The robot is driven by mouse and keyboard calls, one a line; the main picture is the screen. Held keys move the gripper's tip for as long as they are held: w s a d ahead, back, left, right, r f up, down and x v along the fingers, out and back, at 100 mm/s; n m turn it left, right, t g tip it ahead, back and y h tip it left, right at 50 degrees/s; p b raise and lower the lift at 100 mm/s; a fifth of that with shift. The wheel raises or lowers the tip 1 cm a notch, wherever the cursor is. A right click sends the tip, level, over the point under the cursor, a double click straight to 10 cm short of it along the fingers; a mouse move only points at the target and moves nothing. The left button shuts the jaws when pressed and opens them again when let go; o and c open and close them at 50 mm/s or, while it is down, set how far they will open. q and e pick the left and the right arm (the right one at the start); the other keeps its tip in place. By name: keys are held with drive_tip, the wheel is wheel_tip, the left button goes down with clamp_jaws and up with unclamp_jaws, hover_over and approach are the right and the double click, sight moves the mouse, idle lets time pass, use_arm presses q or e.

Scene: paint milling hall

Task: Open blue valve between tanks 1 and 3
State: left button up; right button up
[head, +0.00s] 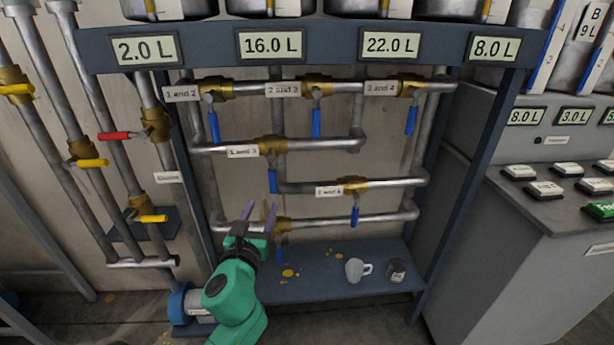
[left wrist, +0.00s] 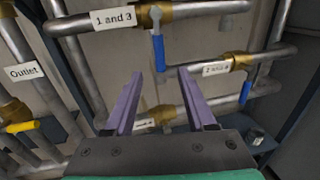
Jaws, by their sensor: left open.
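The blue valve handle labelled "1 and 3" (head: 272,181) hangs straight down from its brass body on a horizontal pipe in the head view. In the left wrist view the same handle (left wrist: 158,54) hangs down at the upper middle, beside its "1 and 3" label (left wrist: 113,18). My left gripper (head: 259,212) is open and empty, with its purple fingers pointing up, below this handle in the head view. In the left wrist view its fingers (left wrist: 164,100) stand apart with nothing between them, and the handle appears beyond their tips. My right gripper is not in view.
Blue handles "1 and 2" (head: 214,126), "2 and 3" (head: 316,123) and "3 and 4" (head: 411,120) hang above. "2 and 4" (head: 355,216) is at right. A mug (head: 357,270) and jar (head: 396,270) stand on the lower shelf (head: 330,286). A button console (head: 545,215) stands right.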

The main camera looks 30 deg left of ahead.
sight(272, 181)
use_arm(q)
drive_tip(key=x, duration=0.8)
drive_tip(key=p+x, duration=0.1)
drive_tip(key=x, duration=0.4)
drive_tip(key=shift+s+a+r, duration=0.1)
drive_tip(key=shift+r, duration=0.15)
clamp_jaws()
idle(0.6)
